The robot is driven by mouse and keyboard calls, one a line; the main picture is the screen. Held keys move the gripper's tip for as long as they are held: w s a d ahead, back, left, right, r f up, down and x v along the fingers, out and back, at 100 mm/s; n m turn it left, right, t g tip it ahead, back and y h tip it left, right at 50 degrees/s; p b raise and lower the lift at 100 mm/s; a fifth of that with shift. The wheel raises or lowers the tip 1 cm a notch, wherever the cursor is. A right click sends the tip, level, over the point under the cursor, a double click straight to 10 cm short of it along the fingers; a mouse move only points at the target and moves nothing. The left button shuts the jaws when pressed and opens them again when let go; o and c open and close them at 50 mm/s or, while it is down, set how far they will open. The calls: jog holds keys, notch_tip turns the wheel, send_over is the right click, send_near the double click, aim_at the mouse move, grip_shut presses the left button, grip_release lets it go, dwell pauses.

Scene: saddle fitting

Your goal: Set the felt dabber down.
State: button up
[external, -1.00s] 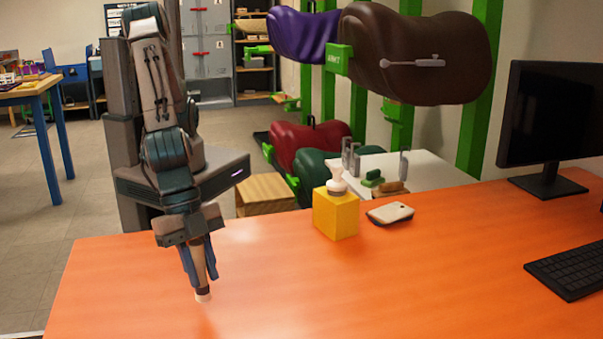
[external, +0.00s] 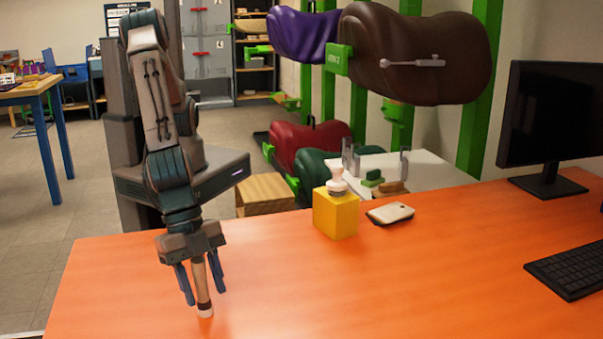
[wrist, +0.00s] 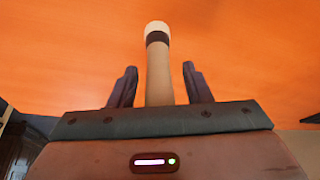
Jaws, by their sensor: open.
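The felt dabber (external: 202,288) has a tan handle, a dark band and a white tip, which is at the orange table's surface near its front left. It stands nearly upright, leaning slightly. My gripper (external: 203,297) is open around it, with a finger on either side and a gap to each. In the wrist view, the dabber (wrist: 159,68) rises between the two spread fingers of my gripper (wrist: 160,85), its white tip pointing away from me. The handle's upper end is hidden by my gripper's body.
A yellow block (external: 336,214) with a white-topped object (external: 337,181) stands on the orange table (external: 420,270). A pale flat object (external: 390,213) lies beside it. A monitor (external: 548,115) and keyboard (external: 570,268) are at the right. The table's middle is clear.

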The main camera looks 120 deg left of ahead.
jog(key=v, duration=1.2)
jog(key=a+r+n, duration=0.1)
jog(key=a+r, duration=0.2)
jog(key=a, duration=0.9)
jog(key=a+r+n, duration=0.1)
jog(key=a+r, duration=0.3)
jog(key=a, duration=0.7)
jog(key=s+a+n+g+y, duration=0.1)
jog(key=s+a+n, duration=0.1)
jog(key=s+a, duration=1.5)
jog(key=shift+s+a+y, duration=0.15)
jog(key=shift+a+y, duration=0.15)
jog(key=shift+a, duration=0.65)
jog(key=shift+r+p, duration=0.35)
jog(key=shift+r, duration=0.2)
